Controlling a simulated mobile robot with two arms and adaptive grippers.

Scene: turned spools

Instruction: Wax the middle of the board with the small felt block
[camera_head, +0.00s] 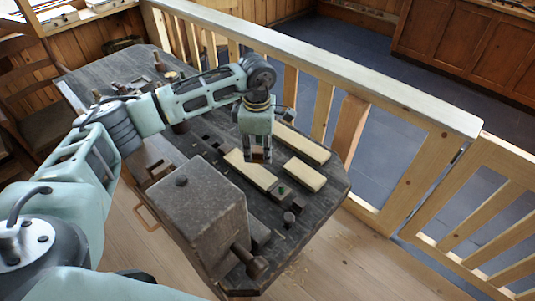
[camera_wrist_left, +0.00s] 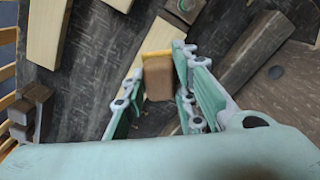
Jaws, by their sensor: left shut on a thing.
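My left gripper (camera_head: 258,156) is shut on a small brown felt block (camera_wrist_left: 158,79) with a yellowish face along its far edge. In the head view the block (camera_head: 257,155) shows only partly between the fingers. It is over or right beside a pale wooden board (camera_head: 248,169) on the dark bench; I cannot tell whether it touches. In the left wrist view a pale board (camera_wrist_left: 158,36) runs beyond the block and partly behind it. My right gripper is not in view.
Two more pale boards lie on the bench (camera_head: 325,206), one behind (camera_head: 302,143) and one to the right (camera_head: 304,174). A small green piece (camera_head: 283,189) lies near the front. A large dark vise-like block (camera_head: 200,205) stands at the near edge. A wooden railing (camera_head: 330,75) runs behind.

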